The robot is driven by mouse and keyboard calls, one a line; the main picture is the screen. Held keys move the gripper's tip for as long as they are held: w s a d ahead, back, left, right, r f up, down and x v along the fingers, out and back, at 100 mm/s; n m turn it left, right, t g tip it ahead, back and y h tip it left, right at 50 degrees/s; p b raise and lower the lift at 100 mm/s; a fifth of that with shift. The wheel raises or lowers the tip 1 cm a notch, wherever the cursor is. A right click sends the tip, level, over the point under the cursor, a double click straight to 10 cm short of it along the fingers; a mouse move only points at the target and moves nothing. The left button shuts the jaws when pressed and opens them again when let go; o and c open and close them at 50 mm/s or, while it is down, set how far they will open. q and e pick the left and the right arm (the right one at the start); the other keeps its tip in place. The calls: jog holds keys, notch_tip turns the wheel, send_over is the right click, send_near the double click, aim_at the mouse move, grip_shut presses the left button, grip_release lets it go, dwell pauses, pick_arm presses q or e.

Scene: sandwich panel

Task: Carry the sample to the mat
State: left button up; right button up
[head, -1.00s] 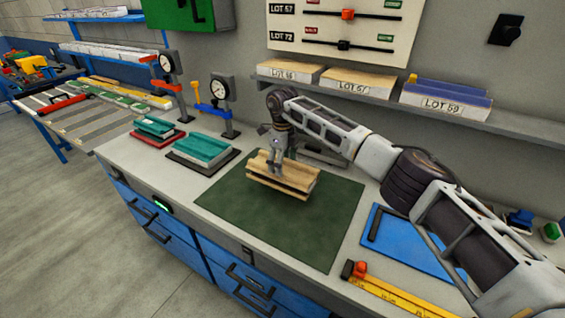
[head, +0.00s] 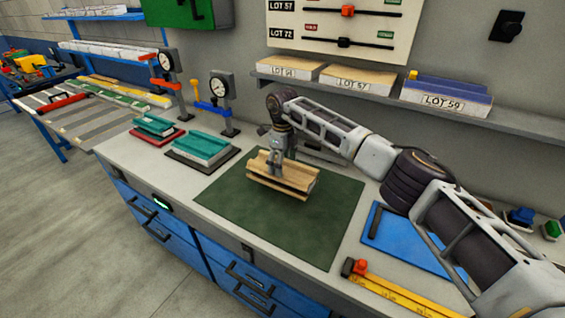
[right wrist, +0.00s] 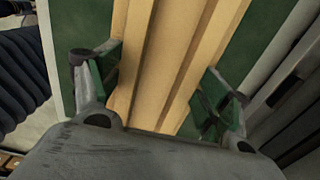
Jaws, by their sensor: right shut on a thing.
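The sample, a tan ridged panel block (head: 295,184), is over the far left part of the dark green mat (head: 300,231). It looks level and low over the mat; I cannot tell whether it touches it. My right gripper (head: 276,168) reaches down from above and is shut on the sample. In the right wrist view the sample (right wrist: 165,60) runs between the two fingers of the gripper (right wrist: 160,90), with green mat beside it. The sample's far side is partly hidden by the gripper. My left gripper is not in view.
Teal blocks stand on a black base (head: 210,167) and a red base (head: 155,139) to the left, with dial gauges (head: 219,88) behind. A blue tray (head: 400,246) and yellow rule (head: 400,294) lie right. A shelf overhangs behind. The near mat is clear.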

jog(key=shift+f+b, duration=1.2)
jog(key=shift+f, duration=1.05)
jog(key=shift+f+b, duration=0.6)
jog(key=shift+f, duration=0.45)
dwell(1.8)
jog(key=o, duration=1)
jog(key=shift+r, duration=4)
jog(key=shift+r, duration=0.15)
notch_tip(320, 180, up, 11)
jog(key=p, duration=1.1)
